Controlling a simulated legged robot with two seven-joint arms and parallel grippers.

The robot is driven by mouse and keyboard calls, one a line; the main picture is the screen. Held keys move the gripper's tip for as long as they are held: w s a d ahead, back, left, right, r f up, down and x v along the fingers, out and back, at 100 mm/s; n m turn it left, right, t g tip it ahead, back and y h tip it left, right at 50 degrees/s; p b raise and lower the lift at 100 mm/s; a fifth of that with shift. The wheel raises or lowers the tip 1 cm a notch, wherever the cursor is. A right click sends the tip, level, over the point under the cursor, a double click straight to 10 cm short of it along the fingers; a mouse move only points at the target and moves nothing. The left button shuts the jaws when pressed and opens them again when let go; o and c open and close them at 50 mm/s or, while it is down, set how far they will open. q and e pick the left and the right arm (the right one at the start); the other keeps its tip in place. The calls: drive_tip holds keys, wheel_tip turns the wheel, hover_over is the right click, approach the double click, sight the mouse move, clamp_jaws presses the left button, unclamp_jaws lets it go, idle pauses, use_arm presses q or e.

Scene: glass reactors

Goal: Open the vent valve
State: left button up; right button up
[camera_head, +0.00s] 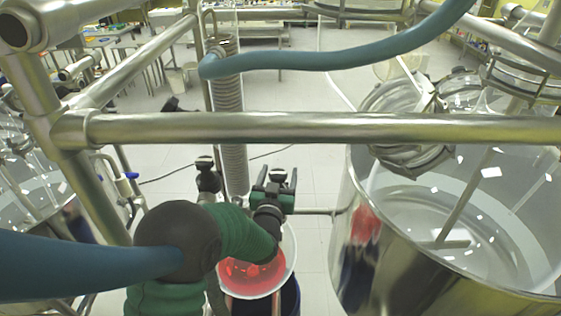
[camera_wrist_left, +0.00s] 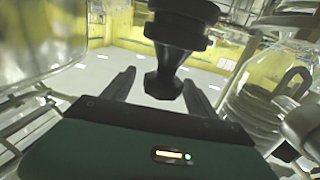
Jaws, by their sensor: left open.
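A black valve knob (camera_head: 277,175) sits beyond the bars in the middle of the head view. In the left wrist view a black valve handle (camera_wrist_left: 164,82) hangs from a wider black body, narrowing and then flaring at its lower end. My left gripper (camera_head: 278,183) has its two fingers apart, one on each side of this knob. I cannot tell from a label that this is the vent valve. My right gripper is not in view.
A horizontal steel bar (camera_head: 320,130) crosses in front. A large glass and steel reactor (camera_head: 350,250) stands at right. A ribbed hose (camera_head: 231,120) rises behind, beside another black valve (camera_head: 207,176). A round vessel with red contents (camera_head: 255,278) is below my arm. A blue-green hose (camera_head: 340,57) runs above.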

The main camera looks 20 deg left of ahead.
use_arm(q)
drive_tip(key=shift+w+a, duration=0.2)
drive_tip(key=shift+w, duration=1.05)
drive_tip(key=shift+w+a, duration=0.15)
drive_tip(key=shift+c, duration=0.7)
drive_tip(key=c, duration=1.3)
drive_tip(key=shift+o, duration=0.2)
drive_tip(key=shift+n+y, duration=0.4)
drive_tip(key=shift+y, duration=0.2)
